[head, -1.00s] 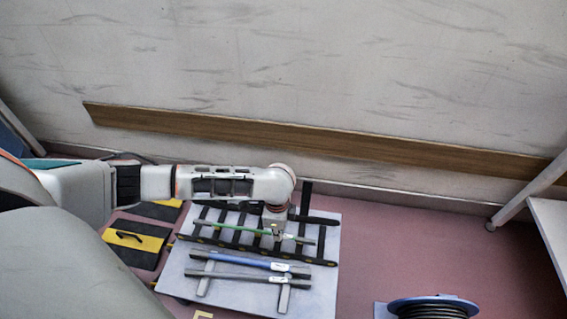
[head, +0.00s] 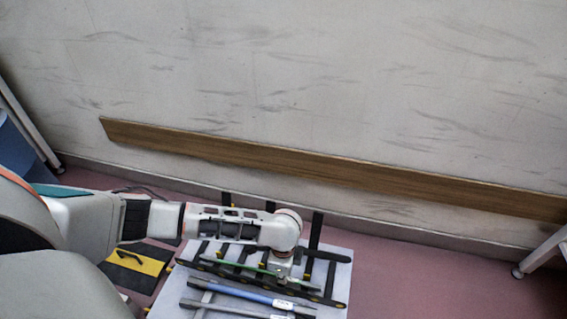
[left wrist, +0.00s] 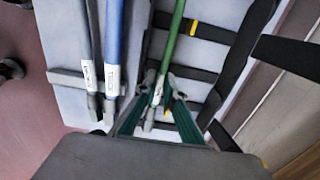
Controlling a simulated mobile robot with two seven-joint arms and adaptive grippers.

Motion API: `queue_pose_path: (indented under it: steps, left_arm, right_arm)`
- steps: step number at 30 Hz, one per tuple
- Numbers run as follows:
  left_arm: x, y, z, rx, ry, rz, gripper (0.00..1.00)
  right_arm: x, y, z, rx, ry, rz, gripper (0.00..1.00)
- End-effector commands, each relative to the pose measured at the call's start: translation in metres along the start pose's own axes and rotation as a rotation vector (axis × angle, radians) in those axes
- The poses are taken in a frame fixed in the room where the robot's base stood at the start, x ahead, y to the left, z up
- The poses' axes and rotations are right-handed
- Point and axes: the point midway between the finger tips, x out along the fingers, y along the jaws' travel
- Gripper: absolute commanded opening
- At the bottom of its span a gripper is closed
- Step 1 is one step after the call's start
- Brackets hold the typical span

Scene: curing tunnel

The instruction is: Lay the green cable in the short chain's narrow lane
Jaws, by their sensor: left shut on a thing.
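The green cable (head: 232,262) lies lengthwise along the black chain (head: 310,296), over its crossbars. My left gripper (head: 283,270) is shut on the cable near its right end. In the left wrist view, the green cable (left wrist: 173,38) runs away from my left gripper (left wrist: 157,92), and its white-labelled grey end shows between the fingers. It passes between the chain's left rail and yellow pieces on the crossbars (left wrist: 193,28). I cannot tell whether the cable rests in the lane or hangs just above it. My right gripper is not in view.
A blue cable (head: 250,293) and a grey one (head: 215,305) lie side by side in front of the chain on the pale board (head: 340,275). Black bars (head: 316,230) swing out behind the chain. The wall is behind.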

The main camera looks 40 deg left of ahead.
Motion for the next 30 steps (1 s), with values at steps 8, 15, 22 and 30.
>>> queue_pose_path:
  steps: [8,15,22,30]
  left_arm:
    - [0.008,0.001,-0.001,0.001,0.0,0.001,0.0]
    - [0.009,0.001,0.0,0.001,0.0,0.001,0.16]
    - [0.009,0.001,0.0,0.001,0.0,0.001,0.16]
    - [-0.024,-0.004,-0.002,0.002,0.005,-0.009,0.16]
  right_arm:
    - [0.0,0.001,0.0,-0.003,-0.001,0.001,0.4]
    - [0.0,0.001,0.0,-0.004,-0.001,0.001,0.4]
    - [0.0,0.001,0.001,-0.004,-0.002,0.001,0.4]
    - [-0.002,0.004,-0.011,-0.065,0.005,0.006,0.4]
